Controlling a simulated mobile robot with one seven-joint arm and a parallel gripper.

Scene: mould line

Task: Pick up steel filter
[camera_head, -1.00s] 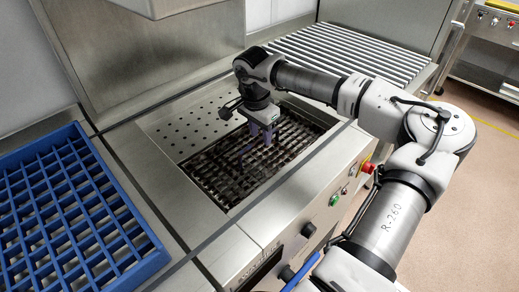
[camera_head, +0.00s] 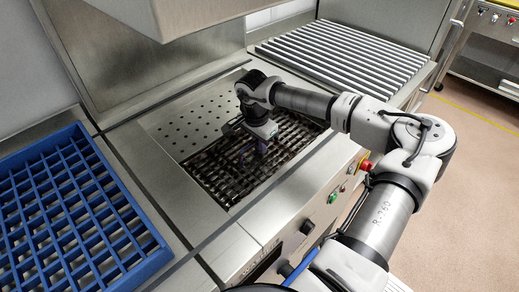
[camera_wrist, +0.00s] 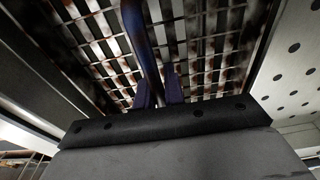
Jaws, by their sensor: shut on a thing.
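The steel filter (camera_head: 215,178) is a dark, stained metal grid in the rectangular opening of the steel counter. A blue bar (camera_wrist: 139,32), which looks like its handle, rises over the grid in the wrist view. My gripper (camera_head: 254,150) is above the grid, pointing down, with its purple fingers shut on this bar. In the wrist view my gripper (camera_wrist: 159,90) has the bar between its fingers, and the grid (camera_wrist: 205,50) fills much of the background. My gripper hides part of the grid. I cannot tell whether the grid is raised from the opening.
A blue divided crate (camera_head: 155,262) stands at the left. A perforated steel plate (camera_head: 185,125) lies behind the opening. A slatted roller surface (camera_head: 340,55) is at the back right. A steel hood (camera_head: 175,18) hangs above. Control knobs (camera_head: 333,197) line the front panel.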

